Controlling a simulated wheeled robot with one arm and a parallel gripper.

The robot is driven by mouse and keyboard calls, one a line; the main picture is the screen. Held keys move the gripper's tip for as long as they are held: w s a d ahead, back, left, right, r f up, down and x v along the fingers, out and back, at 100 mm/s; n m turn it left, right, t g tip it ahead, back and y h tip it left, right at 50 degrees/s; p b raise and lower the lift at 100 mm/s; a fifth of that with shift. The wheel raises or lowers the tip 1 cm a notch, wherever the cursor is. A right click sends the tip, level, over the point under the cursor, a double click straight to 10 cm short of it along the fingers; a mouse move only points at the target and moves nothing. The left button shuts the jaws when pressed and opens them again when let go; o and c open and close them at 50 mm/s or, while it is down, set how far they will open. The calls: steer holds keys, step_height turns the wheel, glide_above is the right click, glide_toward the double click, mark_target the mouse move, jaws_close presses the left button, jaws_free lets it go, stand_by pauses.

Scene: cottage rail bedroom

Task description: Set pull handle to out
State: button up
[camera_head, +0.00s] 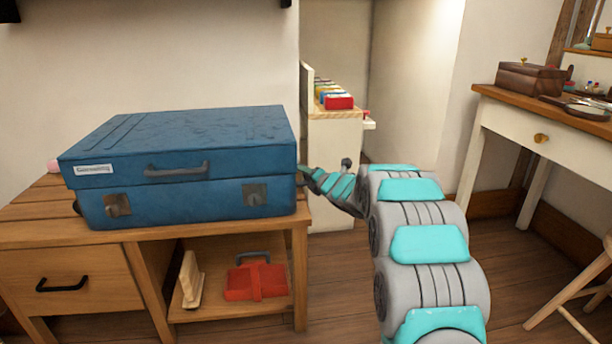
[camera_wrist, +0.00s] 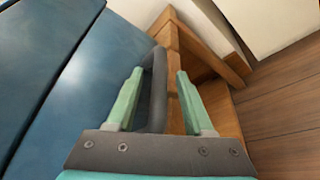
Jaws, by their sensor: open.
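A blue suitcase (camera_head: 180,150) lies flat on a wooden bench, its lid shut. A dark grey handle (camera_wrist: 158,88), likely the pull handle, stands out from the suitcase's side as a loop in the wrist view. My gripper (camera_wrist: 160,72) is open, with its two green fingers on either side of the handle's bar. The left finger covers part of the loop; I cannot tell whether either finger touches it. In the head view my gripper (camera_head: 309,172) is at the suitcase's right end, where the handle is mostly hidden.
Another grey carry handle (camera_head: 177,170) is on the suitcase's front, between two latches. The wooden bench (camera_head: 205,232) has a drawer and a shelf holding a red item (camera_head: 256,280). A white cabinet (camera_head: 333,180) stands behind my arm. A desk (camera_head: 540,120) stands right.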

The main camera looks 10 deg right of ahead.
steer(key=shift+w+f, duration=0.1)
steer(key=shift+w, duration=0.15)
steer(key=shift+a, duration=0.1)
steer(key=shift+c, duration=0.4)
jaws_close()
stand_by(0.9)
